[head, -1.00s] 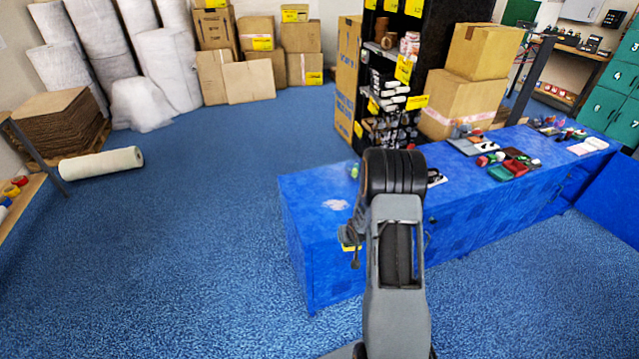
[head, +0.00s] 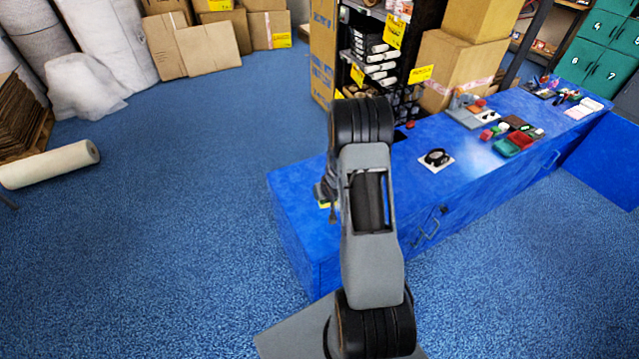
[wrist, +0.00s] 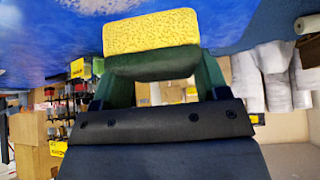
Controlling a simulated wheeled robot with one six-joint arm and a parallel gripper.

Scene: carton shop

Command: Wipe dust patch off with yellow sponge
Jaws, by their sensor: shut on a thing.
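The yellow sponge (wrist: 152,32) is held between the fingers of my gripper (wrist: 156,66) in the wrist view, its pale yellow face pointing away from the palm. In the head view a sliver of the sponge (head: 324,205) shows under my gripper (head: 326,190), over the left end of the blue counter (head: 300,222). I cannot tell whether the sponge touches the counter top. A pale dust patch (wrist: 98,5) shows at the top edge of the wrist view, on the blue surface near the sponge. In the head view I cannot see the patch; my arm and gripper cover that area.
Headphones on a white card (head: 437,158) and several small items, including a red tray (head: 519,139), lie farther right on the counter. A black shelf rack (head: 385,60) and cartons (head: 455,70) stand behind it. Blue floor left of the counter is clear.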

